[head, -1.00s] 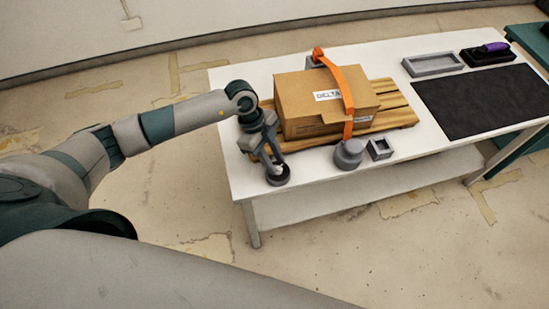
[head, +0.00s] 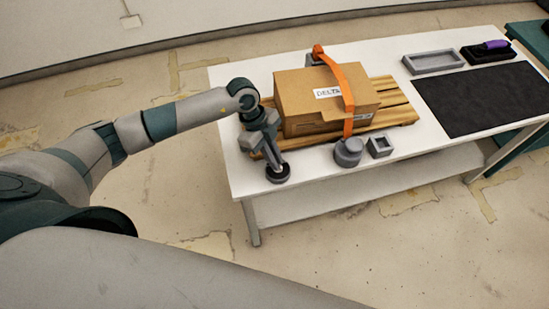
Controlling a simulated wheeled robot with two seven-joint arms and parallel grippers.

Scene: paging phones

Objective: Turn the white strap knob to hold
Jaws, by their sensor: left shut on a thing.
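My left gripper (head: 279,164) reaches down at the front left of the white table. Its fingers are shut on the white strap knob, of which little shows between the fingertips. The knob's dark round base (head: 278,176) sits on the table under the fingertips. Which way the knob points is too small to tell. A cardboard box (head: 300,108) marked DELTA stands on a wooden pallet (head: 396,112), with an orange strap (head: 346,88) across it. My right gripper is not in view.
A grey round device (head: 348,152) stands at the strap's near end, beside a small grey square holder (head: 379,147). A black mat (head: 480,98), a grey tray (head: 433,62) and a dark tray with a purple-handled tool (head: 494,44) lie to the right. The table's front right is clear.

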